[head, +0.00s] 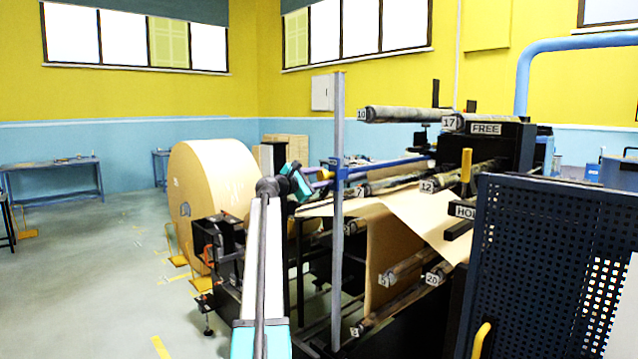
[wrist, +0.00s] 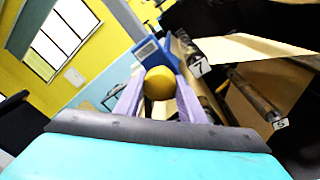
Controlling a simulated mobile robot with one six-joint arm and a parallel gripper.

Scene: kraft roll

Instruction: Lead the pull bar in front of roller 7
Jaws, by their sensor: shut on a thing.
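My gripper (head: 314,178) is shut on the yellow knob (wrist: 159,84) at the near end of the blue pull bar (head: 390,163). In the wrist view the knob sits between the two purple fingers, with a blue block (wrist: 151,54) just beyond it. In the head view the bar stretches right from my gripper, above roller 7 (head: 385,185) in the picture. The tag of roller 7 (wrist: 199,67) shows just right of my fingers in the wrist view. The brown paper (head: 385,235) spreads below the bar and hangs down. How the paper joins the bar is unclear.
A grey upright post (head: 338,240) stands before the rollers, close to my gripper. Roller 12 (head: 455,180) lies right, roller 10 (head: 400,115) above, roller 5 (wrist: 255,95) below. The big paper roll (head: 215,185) stands left. A dark mesh guard (head: 550,260) blocks the right; the left floor is open.

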